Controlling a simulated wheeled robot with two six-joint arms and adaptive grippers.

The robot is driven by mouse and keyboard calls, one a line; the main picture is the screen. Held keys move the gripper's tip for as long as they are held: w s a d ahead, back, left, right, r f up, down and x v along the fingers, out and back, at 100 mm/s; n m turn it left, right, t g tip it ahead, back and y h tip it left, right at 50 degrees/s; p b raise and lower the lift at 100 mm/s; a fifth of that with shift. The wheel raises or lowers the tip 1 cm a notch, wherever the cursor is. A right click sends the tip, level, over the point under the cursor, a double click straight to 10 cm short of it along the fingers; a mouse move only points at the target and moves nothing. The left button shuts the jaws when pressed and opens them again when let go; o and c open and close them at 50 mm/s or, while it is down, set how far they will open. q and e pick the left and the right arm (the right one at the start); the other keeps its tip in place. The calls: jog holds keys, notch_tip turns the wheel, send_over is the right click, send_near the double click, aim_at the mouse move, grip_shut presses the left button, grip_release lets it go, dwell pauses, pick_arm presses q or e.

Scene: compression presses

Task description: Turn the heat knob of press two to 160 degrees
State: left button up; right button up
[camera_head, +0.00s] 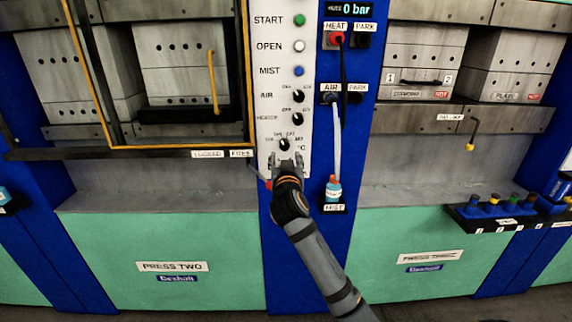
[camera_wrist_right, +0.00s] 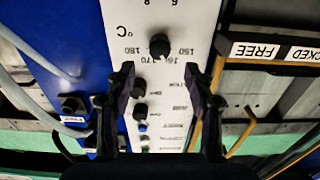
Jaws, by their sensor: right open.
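The heat knob (camera_head: 284,145) is the lowest black knob on the white control panel (camera_head: 268,110) to the right of press two (camera_head: 172,267). In the right wrist view the knob (camera_wrist_right: 159,45) shows upside down, with a °C mark and numbers such as 150, 160, 170 and 180 around it. I cannot tell its exact setting. My right gripper (camera_head: 286,162) is just below the knob in the head view. In the right wrist view its fingers (camera_wrist_right: 158,78) are apart and empty, with the knob beyond and between the tips, apparently untouched. My left gripper is not in view.
A pale hose (camera_head: 337,140) and a black cable (camera_head: 343,75) hang close on the right. A yellow-edged frame (camera_head: 248,75) stands on the left.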

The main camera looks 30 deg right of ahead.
jog(key=shift+v, duration=1.95)
